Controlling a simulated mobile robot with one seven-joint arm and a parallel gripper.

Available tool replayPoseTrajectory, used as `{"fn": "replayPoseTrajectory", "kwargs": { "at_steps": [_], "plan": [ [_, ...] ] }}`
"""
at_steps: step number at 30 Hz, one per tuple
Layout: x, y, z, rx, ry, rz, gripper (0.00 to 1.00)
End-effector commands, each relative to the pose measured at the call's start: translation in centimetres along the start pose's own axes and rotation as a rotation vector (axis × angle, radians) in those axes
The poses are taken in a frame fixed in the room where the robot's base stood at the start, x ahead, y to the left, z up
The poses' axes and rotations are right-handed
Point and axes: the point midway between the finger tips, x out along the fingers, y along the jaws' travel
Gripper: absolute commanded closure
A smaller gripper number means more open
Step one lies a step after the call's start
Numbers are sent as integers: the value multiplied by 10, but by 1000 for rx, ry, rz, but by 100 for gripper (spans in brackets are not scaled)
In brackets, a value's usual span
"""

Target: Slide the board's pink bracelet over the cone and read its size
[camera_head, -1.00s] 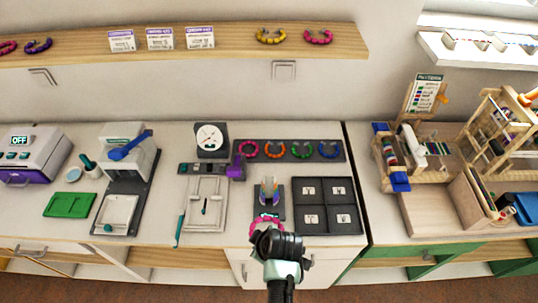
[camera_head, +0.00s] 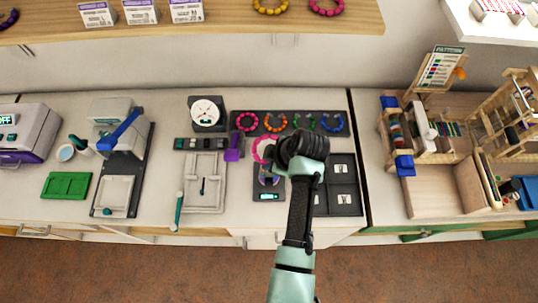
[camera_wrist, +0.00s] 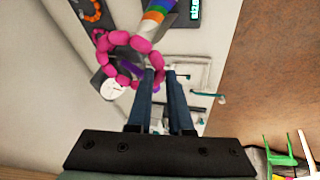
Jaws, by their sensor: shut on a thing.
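My gripper (camera_head: 277,160) is shut on a pink bead bracelet (camera_head: 261,149). In the wrist view the fingertips (camera_wrist: 166,74) pinch one side of the bracelet (camera_wrist: 140,44), and the rest of the ring sticks out beyond them. The striped sizing cone (camera_head: 268,179) stands on a small dark base with a teal display. The display (camera_wrist: 195,9) reads "size"; no value is legible.
A dark board (camera_head: 289,133) behind carries pink, orange, green and blue bracelets. A dark compartment tray (camera_head: 345,172) is right of the cone, partly behind my arm. A grey tray (camera_head: 205,190) and a dial scale (camera_head: 207,112) are to the left.

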Motion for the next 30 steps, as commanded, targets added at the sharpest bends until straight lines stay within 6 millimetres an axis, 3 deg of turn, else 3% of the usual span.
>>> {"fn": "replayPoseTrajectory", "kwargs": {
  "at_steps": [30],
  "plan": [
    [89,-20,35,0,0,1,100]
  ]
}}
